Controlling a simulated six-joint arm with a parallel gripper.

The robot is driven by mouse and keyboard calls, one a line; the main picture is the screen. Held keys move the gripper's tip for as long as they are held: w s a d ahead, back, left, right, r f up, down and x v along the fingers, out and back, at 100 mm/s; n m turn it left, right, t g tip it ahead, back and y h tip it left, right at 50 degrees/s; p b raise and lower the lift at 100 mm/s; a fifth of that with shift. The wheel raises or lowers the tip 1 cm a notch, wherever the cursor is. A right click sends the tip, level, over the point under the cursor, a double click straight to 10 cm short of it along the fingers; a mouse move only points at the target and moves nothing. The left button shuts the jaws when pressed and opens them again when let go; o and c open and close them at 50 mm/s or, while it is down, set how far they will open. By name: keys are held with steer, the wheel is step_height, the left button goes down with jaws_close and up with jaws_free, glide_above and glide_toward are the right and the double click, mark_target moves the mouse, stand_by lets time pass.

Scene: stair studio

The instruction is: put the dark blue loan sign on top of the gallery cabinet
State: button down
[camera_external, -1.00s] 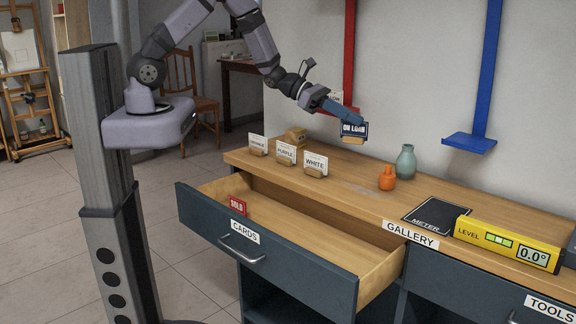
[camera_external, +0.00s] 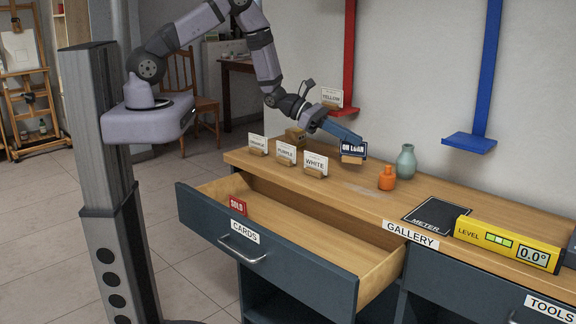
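The dark blue loan sign (camera_external: 353,149) reads "ON LOAN" and stands upright in a small wooden foot. My gripper (camera_external: 349,138) reaches it from the upper left and appears shut on it; the far finger is hidden. The sign is low over the back part of the gallery cabinet (camera_external: 343,194), whose wooden top carries a "GALLERY" label at its front edge. Whether the foot touches the top or hangs just above it, I cannot tell.
White cards (camera_external: 315,164) in wooden feet stand left of the sign. An orange bottle (camera_external: 387,178) and a green vase (camera_external: 405,162) stand to its right. The CARDS drawer (camera_external: 300,235) is open with a red SOLD sign (camera_external: 238,205) inside. A red wall shelf (camera_external: 337,110) holds a YELLOW card.

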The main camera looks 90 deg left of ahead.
mark_target(346, 154)
steer(key=shift+f+p, duration=0.45)
steer(key=shift+f, duration=1.6)
steer(key=shift+f, duration=0.2)
steer(key=c, duration=2)
jaws_free()
steer(key=shift+r, duration=0.2)
steer(key=shift+s+a+r, duration=0.2)
steer(key=shift+s+a, duration=0.1)
steer(key=shift+s, duration=0.2)
steer(key=b+v, duration=0.2)
steer(key=v, duration=0.9)
steer(key=shift+w+b, duration=0.1)
steer(key=shift+b, duration=0.2)
